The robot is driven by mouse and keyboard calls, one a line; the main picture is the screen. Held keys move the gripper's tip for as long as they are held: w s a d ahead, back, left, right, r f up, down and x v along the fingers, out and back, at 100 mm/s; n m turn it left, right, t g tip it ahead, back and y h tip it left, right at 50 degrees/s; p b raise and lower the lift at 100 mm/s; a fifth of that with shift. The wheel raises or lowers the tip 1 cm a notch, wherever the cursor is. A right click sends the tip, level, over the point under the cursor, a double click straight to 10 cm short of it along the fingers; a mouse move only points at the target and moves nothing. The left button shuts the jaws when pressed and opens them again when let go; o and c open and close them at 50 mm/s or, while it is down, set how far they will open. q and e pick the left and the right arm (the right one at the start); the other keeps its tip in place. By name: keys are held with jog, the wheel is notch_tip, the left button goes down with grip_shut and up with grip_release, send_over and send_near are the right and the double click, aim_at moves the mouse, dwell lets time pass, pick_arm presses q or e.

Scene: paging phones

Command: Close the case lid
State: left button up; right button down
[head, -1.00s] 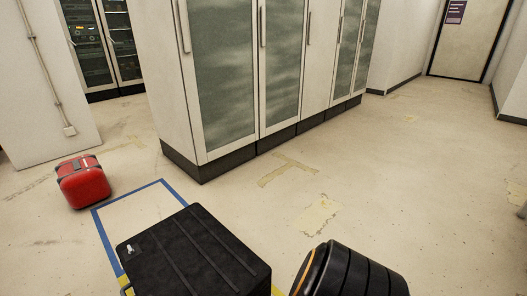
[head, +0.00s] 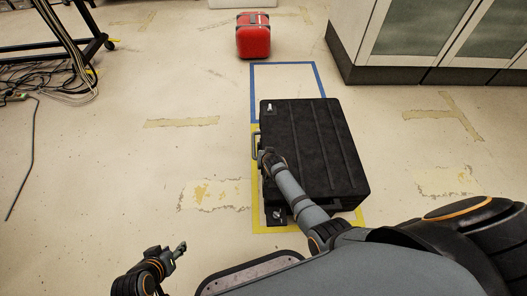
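The black case (head: 318,140) lies on the floor in the head view, its ribbed lid facing up. The lid looks down flat on the case; I see no gap from above. A handle (head: 256,145) is on its left side, with a silver latch (head: 270,107) at the far left corner and another latch (head: 277,215) at the near left corner. My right arm crosses the case's left part, with the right gripper (head: 267,157) at the left edge by the handle; its fingers are unclear. My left gripper (head: 174,254) is open and empty, low over the floor, left of the case.
Yellow tape (head: 256,226) surrounds the case, and a blue tape outline (head: 288,64) lies beyond it. A red case (head: 253,36) stands behind that. Cabinets (head: 425,40) stand at right. Cables (head: 50,80) and a wheeled stand (head: 92,45) are at left. Floor left of the case is clear.

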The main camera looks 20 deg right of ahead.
notch_tip(320, 180, up, 5)
jog(key=p, duration=0.3)
jog(key=shift+d+f+p, duration=0.15)
jog(key=shift+f+p, duration=0.05)
jog(key=shift+p, duration=0.2)
pick_arm(q)
jog(key=s+a+r+g+y+p, duration=0.1)
jog(key=s+a+r+g+p, duration=0.25)
jog(key=r, duration=0.45)
jog(key=shift+g, duration=0.45)
jog(key=f, duration=0.5)
jog(key=shift+w+a+f+p, duration=0.15)
jog(key=shift+w+f+p, duration=0.15)
jog(key=shift+w, duration=0.05)
pick_arm(e)
jog(key=a+v, duration=0.1)
jog(key=v, duration=0.7)
jog(key=shift+s+a, duration=0.25)
jog(key=shift+a, duration=0.1)
